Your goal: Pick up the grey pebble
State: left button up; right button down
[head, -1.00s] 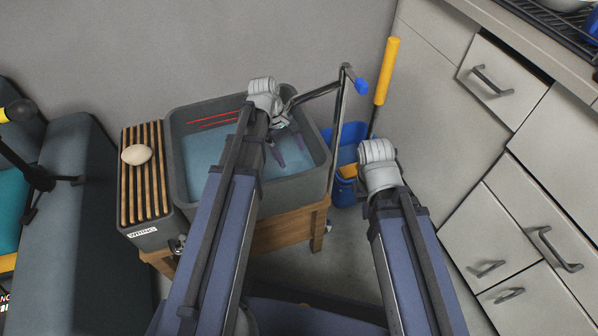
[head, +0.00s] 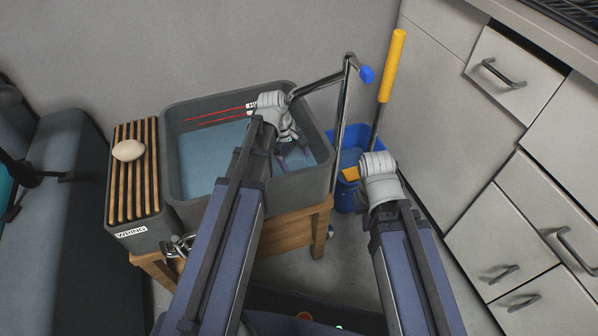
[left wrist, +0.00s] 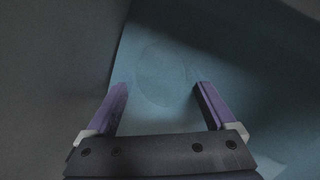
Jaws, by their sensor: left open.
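In the left wrist view a faint, large oval outline (left wrist: 165,75) shows between and beyond my fingers, in the blue of the basin. It is too dim for me to tell whether it is the grey pebble. My left gripper (left wrist: 160,92) is open, with nothing between its purple fingertips. In the head view it is inside the grey basin (head: 185,195), at its right side, partly hidden by its own wrist. My right gripper (head: 378,180) is right of the basin, in front of the blue bucket; its fingers are hidden.
A pale, smooth stone (head: 128,150) lies on the slatted wooden rack (head: 140,195) left of the basin. A metal tap (head: 347,100) with a blue end rises at the basin's right. A blue bucket (head: 345,195) and yellow handle (head: 392,65) stand beside grey drawers (head: 510,70).

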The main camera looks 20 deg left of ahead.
aim_at(295, 165)
pick_arm(q)
grip_shut()
dwell(0.6)
jog(key=shift+r, duration=0.15)
jog(key=shift+s+a+r+p, duration=0.25)
jog(key=shift+a+r+p, duration=0.1)
jog(key=shift+r+p, duration=0.2)
notch_tip(295, 165, up, 6)
jog(key=p, duration=0.6)
jog(key=s+a, duration=1)
jog(key=a, duration=0.6)
jog(key=shift+s+f, duration=0.15)
jog(key=shift+s, duration=0.2)
